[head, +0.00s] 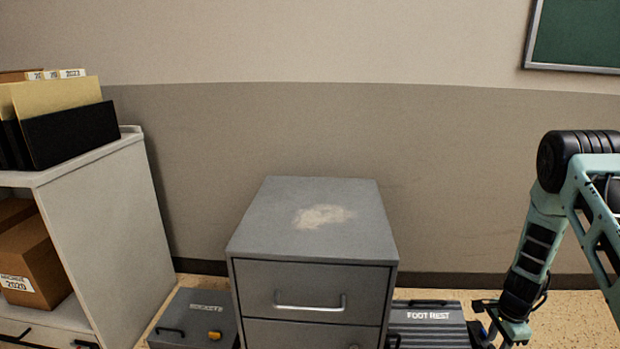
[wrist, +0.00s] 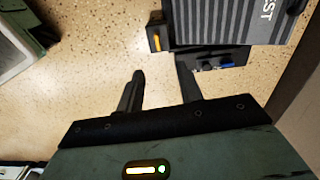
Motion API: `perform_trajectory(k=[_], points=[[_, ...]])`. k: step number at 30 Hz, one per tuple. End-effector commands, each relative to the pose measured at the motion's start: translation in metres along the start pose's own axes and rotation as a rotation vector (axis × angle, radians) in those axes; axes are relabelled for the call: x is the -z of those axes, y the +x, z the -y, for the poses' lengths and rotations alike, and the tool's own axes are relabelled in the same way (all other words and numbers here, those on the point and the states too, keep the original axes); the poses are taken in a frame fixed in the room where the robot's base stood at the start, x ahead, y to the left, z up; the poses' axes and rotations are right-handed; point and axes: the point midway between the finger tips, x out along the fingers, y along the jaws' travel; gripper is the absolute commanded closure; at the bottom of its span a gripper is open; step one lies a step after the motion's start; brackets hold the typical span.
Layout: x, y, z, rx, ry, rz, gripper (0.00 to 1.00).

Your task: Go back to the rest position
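My gripper (head: 490,338) hangs low at the right of the head view, at the end of my teal and black arm, beside the foot rest (head: 428,322). In the wrist view my gripper (wrist: 159,78) has its two dark fingers apart, with only speckled floor between them. The foot rest (wrist: 225,22), a grey ribbed box, lies just beyond the right fingertip in that view. I cannot tell whether the finger touches its dark base.
A grey filing cabinet (head: 312,218) with a worn top stands in the middle. A white shelf (head: 105,215) with folders and cardboard boxes (head: 38,262) is at left. A grey case (head: 196,318) sits between them on the floor. Open floor (head: 580,308) shows at right.

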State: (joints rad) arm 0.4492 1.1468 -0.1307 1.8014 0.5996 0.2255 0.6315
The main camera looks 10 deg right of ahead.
Motion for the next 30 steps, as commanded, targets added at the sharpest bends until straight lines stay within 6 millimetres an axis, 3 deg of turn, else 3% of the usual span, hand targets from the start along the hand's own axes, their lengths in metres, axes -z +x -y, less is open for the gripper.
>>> perform_trajectory(k=[4,8,14,18,24,29,30], points=[[-0.04,-0.067,0.017,0.043,-0.232,0.003,0.64],[-0.084,-0.129,0.016,0.076,-0.485,0.001,0.64],[-0.146,-0.212,-0.009,0.124,-0.877,-0.021,0.64],[-0.182,-0.26,-0.041,0.152,-1.152,-0.053,0.64],[-0.215,-0.305,-0.091,0.179,-1.486,-0.112,0.64],[-0.23,-0.327,-0.129,0.192,-1.711,-0.166,0.64],[-0.244,-0.328,-0.137,0.189,-1.772,-0.158,0.64]])
